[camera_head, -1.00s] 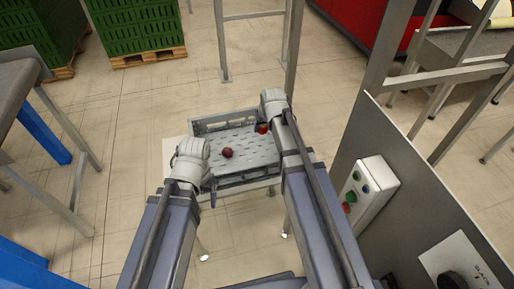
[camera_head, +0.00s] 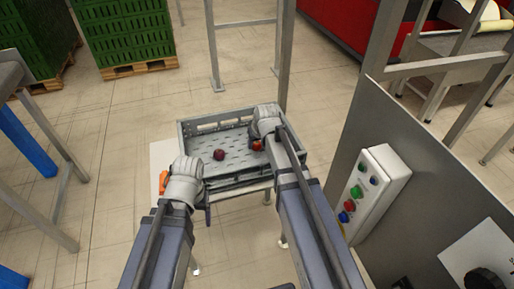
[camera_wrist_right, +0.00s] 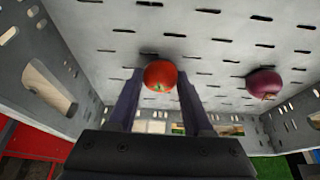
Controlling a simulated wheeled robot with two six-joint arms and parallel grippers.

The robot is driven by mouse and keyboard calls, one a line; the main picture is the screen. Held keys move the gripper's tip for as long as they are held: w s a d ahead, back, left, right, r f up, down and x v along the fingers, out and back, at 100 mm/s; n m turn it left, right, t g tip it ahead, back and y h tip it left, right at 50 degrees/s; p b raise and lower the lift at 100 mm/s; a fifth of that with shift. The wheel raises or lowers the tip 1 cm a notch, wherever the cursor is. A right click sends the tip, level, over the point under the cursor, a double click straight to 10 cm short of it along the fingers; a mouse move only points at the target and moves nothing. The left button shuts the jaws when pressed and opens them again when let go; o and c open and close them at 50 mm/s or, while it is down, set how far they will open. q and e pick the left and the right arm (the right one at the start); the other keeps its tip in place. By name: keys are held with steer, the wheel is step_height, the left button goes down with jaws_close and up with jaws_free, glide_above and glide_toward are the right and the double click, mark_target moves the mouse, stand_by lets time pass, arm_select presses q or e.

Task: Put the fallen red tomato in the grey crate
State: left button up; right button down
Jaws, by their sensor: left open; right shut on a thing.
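The grey crate (camera_head: 184,137) is open-topped, with slotted walls and floor. My right gripper (camera_head: 260,140) is inside the crate's outline at its right side, shut on the red tomato (camera_head: 257,146). In the right wrist view the tomato (camera_wrist_right: 160,76) sits between the two dark fingers (camera_wrist_right: 158,100), with the slotted crate floor behind it. I cannot tell whether it touches the floor. My left gripper (camera_head: 186,172) is open beside the crate's front left corner; its fingertips are hard to make out.
A dark red-purple onion (camera_head: 219,154) lies in the crate and also shows in the right wrist view (camera_wrist_right: 264,83). An orange object (camera_head: 163,181) shows beside my left gripper. A control box with buttons (camera_head: 368,188) stands at right. Green crates (camera_head: 125,35) stand on pallets behind.

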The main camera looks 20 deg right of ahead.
steer(key=shift+r, duration=0.1)
steer(key=shift+f, duration=0.25)
steer(key=shift+c, duration=1.5)
jaws_free()
steer(key=shift+r, duration=0.1)
steer(key=p+v, duration=1.1)
steer(key=v, duration=0.1)
steer(key=s+a+g, duration=0.1)
steer(key=s+a, duration=0.2)
steer(key=s+a+n, duration=0.1)
steer(key=s+a, duration=0.1)
steer(key=s, duration=0.1)
steer(key=s+a+f+n+g, duration=0.1)
steer(key=s+a, duration=0.2)
steer(key=shift+a+f+g, duration=0.15)
steer(key=shift+a+g, duration=0.15)
steer(key=shift+a, duration=0.05)
steer(key=s+a+n+g+h, duration=0.1)
steer(key=s+a, duration=0.3)
steer(key=s, duration=0.5)
steer(key=shift+s+a+n+g, duration=0.3)
steer(key=shift+a+g, duration=0.1)
steer(key=shift+g, duration=0.4)
steer(key=shift+f, duration=0.1)
